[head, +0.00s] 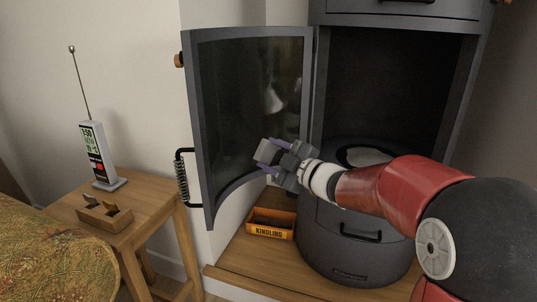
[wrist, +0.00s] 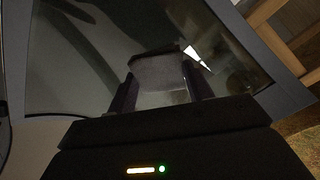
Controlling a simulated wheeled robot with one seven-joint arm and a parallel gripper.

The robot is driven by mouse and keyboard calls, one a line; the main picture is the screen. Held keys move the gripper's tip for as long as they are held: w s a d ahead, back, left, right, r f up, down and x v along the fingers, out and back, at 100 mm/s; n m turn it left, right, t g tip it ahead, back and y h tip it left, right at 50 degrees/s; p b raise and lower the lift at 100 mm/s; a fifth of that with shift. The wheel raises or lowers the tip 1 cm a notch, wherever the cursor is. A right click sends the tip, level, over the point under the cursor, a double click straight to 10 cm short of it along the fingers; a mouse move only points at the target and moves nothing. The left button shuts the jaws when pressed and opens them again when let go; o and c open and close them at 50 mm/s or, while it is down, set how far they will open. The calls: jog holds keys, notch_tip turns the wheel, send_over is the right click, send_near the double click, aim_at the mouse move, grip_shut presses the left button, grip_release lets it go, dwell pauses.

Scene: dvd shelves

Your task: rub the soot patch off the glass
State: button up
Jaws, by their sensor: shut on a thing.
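The stove door stands open, and its curved dark glass (head: 235,95) faces my arm in the head view. The glass (wrist: 95,60) also fills much of the wrist view, with blurred reflections on it. My gripper (head: 268,158) is at the lower right part of the glass. In the wrist view my gripper (wrist: 160,85) is shut on a grey block-like pad (wrist: 158,72), one finger on each side. The pad is at or very near the glass; I cannot tell if it touches. I cannot make out the soot patch clearly; a faint smudge shows above the gripper.
A kindling box (head: 270,224) sits on the wooden floor board below the door. The stove body (head: 345,245) is at the right. A wooden side table (head: 150,205) at the left holds a weather station (head: 100,155) and a small wooden tray (head: 104,217).

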jog(key=shift+v, duration=1.5)
